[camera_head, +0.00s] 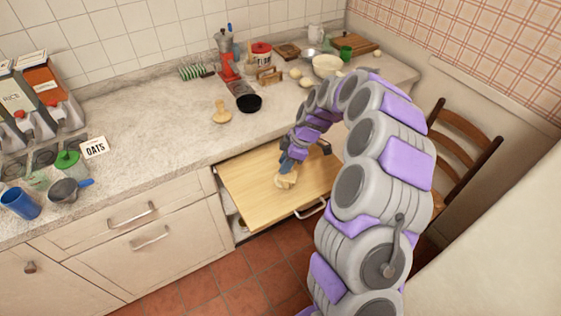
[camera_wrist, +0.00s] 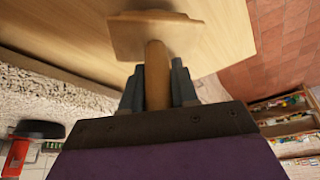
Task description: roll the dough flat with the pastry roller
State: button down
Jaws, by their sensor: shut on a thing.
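My gripper (camera_wrist: 158,85) is shut on the upright handle of a wooden tool, which looks like the pastry roller (camera_wrist: 155,35); its wide wooden head lies beyond the fingertips in the wrist view. In the head view my gripper (camera_head: 290,163) is low over the pull-out wooden board (camera_head: 238,183). A pale tan lump (camera_head: 286,181) shows at the board, just under my fingers. I cannot tell how much of it is dough and how much is the roller's head. No dough is distinct in the wrist view, and whether the roller touches it is hidden.
A wooden chair (camera_head: 462,150) is at the right.

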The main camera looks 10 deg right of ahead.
jog(key=shift+s+d, duration=0.1)
jog(key=shift+d, duration=0.15)
jog(key=shift+r, duration=0.1)
jog(key=shift+r+p, duration=0.6)
jog(key=shift+r, duration=2.95)
